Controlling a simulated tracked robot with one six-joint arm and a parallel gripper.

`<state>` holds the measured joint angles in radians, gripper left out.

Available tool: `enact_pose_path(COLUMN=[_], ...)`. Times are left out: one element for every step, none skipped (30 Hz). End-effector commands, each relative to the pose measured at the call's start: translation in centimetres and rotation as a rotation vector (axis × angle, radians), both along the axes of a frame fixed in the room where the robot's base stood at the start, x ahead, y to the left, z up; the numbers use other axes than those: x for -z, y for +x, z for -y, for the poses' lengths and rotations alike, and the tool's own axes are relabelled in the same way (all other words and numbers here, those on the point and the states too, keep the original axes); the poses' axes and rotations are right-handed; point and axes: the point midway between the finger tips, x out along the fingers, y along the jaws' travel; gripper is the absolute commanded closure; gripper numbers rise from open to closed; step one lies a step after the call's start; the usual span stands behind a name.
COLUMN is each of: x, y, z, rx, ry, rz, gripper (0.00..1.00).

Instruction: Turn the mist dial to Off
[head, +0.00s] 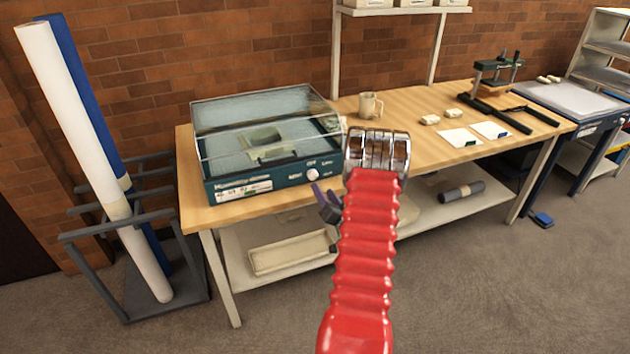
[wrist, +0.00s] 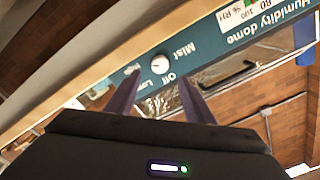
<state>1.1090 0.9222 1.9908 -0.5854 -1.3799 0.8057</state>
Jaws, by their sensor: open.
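The mist dial (head: 312,174) is a small round white knob on the dark teal front panel of the humidity dome (head: 265,184). The dial also shows in the wrist view (wrist: 160,64), near the labels "Mist", "Off" and "Low", with the panel lettering turned over. Its pointer is too small to read for certain. My gripper (wrist: 158,77) has two purple fingers, open on either side of the dial in that view, with nothing between them. In the head view my gripper (head: 324,197) is just below and right of the dial, partly hidden by my red arm.
The dome stands on a wooden workbench (head: 411,150) with a lower shelf. A mug (head: 370,105) stands right of the dome. White cards, small blocks and a press lie further right. Long rolls (head: 85,150) lean in a rack at left.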

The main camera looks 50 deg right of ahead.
Motion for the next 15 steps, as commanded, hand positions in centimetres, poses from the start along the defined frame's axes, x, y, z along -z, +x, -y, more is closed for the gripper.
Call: enact_pose_path(x=[0.0,0.0,0.0,0.1,0.0,0.0,0.0,0.0,0.0,0.0,0.0,0.1,0.1,0.1,0.0], y=[0.7,1.1,1.7,2.1,2.5,3.0,3.4,3.8,4.4,4.8,5.1,5.5,5.8,6.1,6.4], z=[0.4,0.6,0.9,1.1,1.4,1.7,2.0,2.2,2.5,2.7,2.9,3.2,3.4,3.6,3.8], rx=[-0.001,-0.001,-0.002,-0.003,-0.002,-0.002,-0.001,-0.001,-0.002,-0.002,-0.002,-0.001,-0.001,-0.001,-0.001], ry=[-0.001,-0.001,-0.002,0.0,0.0,-0.001,-0.001,-0.001,-0.002,-0.002,0.0,0.0,0.0,0.0,0.0], rz=[0.0,0.0,0.001,0.0,0.0,0.001,0.0,0.0,0.001,0.001,0.0,0.0,0.0,0.0,0.001], gripper=[0.52,0.52,0.52,0.52,0.52,0.52,0.52,0.52,0.52,0.52,0.52,0.52,0.52,0.52,0.52])
